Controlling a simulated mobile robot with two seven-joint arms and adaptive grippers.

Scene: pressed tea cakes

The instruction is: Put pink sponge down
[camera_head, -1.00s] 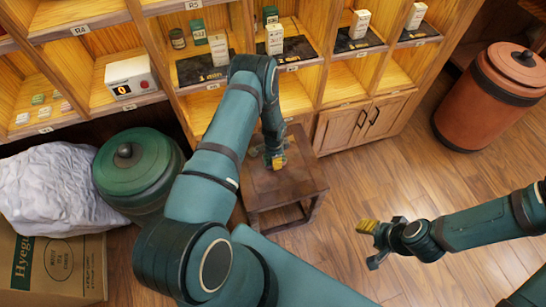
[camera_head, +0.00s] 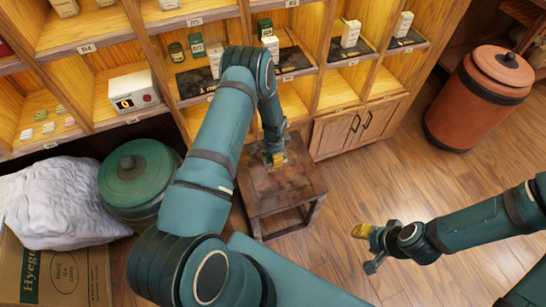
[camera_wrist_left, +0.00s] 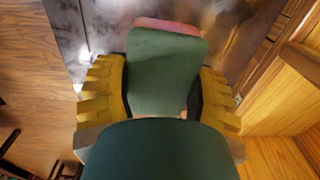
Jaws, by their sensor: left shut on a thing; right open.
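The pink sponge (camera_wrist_left: 172,25) has a green face (camera_wrist_left: 165,70) toward the left wrist camera, with a pink strip along its far edge. My left gripper (camera_wrist_left: 160,92) is shut on it, with a yellow finger on each side. In the head view my left gripper (camera_head: 275,159) hangs over the small dark wooden stool (camera_head: 290,199). The sponge cannot be made out there. Whether it touches the stool top is unclear. My right gripper (camera_head: 366,249) is open and empty over the floor, right of the stool.
A shelf unit (camera_head: 320,130) with boxes stands behind the stool. A green lidded jar (camera_head: 128,172) and a white sack (camera_head: 62,205) are at left, a cardboard box (camera_head: 60,275) below them. A red-brown pot (camera_head: 475,100) stands at right. Floor right of the stool is clear.

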